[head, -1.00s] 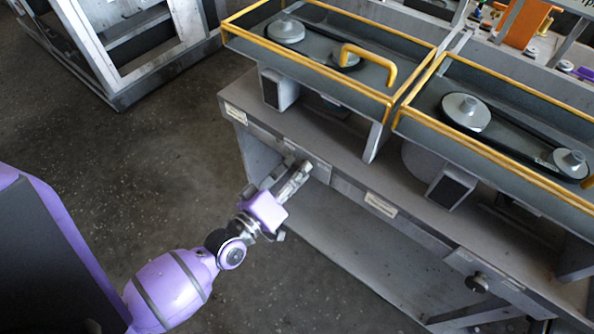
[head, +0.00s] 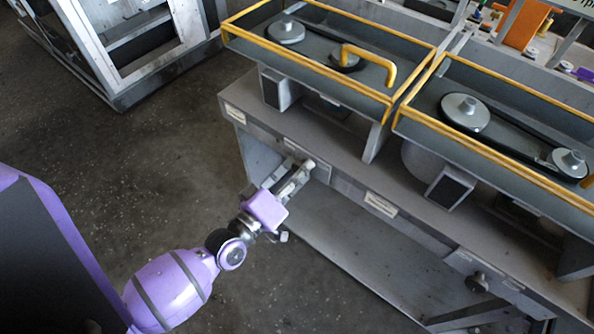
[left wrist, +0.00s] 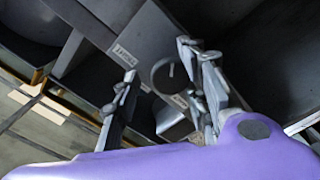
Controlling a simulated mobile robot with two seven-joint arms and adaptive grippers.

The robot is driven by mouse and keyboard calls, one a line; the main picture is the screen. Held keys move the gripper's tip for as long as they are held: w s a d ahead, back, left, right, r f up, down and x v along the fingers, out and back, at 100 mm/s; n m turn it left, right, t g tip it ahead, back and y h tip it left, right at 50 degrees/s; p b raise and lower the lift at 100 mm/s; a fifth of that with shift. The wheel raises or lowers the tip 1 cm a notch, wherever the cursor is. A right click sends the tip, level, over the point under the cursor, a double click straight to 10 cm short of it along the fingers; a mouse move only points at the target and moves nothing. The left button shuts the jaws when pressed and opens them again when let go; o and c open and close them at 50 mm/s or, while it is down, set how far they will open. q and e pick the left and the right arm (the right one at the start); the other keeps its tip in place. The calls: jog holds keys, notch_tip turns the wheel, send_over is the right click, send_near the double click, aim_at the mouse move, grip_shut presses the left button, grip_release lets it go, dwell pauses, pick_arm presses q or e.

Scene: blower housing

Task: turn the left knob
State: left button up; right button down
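The left knob (left wrist: 172,74) shows in the left wrist view as a dark round dial with a short pale mark, on the grey front panel. My left gripper (left wrist: 158,68) is open, with one finger on each side of the knob; I cannot tell whether either finger touches it. In the head view my left gripper (head: 293,175) is at the front panel of the bench, and it hides most of the knob. A second, dark round knob (head: 477,282) sits farther right on the same front. My right gripper is not in view.
The grey bench (head: 410,221) carries two yellow-railed trays with pulleys and belts (head: 465,112). A yellow handle (head: 370,60) stands on the left tray. The bench is open below its front panel. Bare floor (head: 170,150) lies left of my arm.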

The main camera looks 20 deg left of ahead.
pick_arm(q)
jog(key=shift+f, duration=0.15)
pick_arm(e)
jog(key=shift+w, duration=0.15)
pick_arm(q)
jog(key=v, duration=1.2)
jog(key=shift+a, duration=0.1)
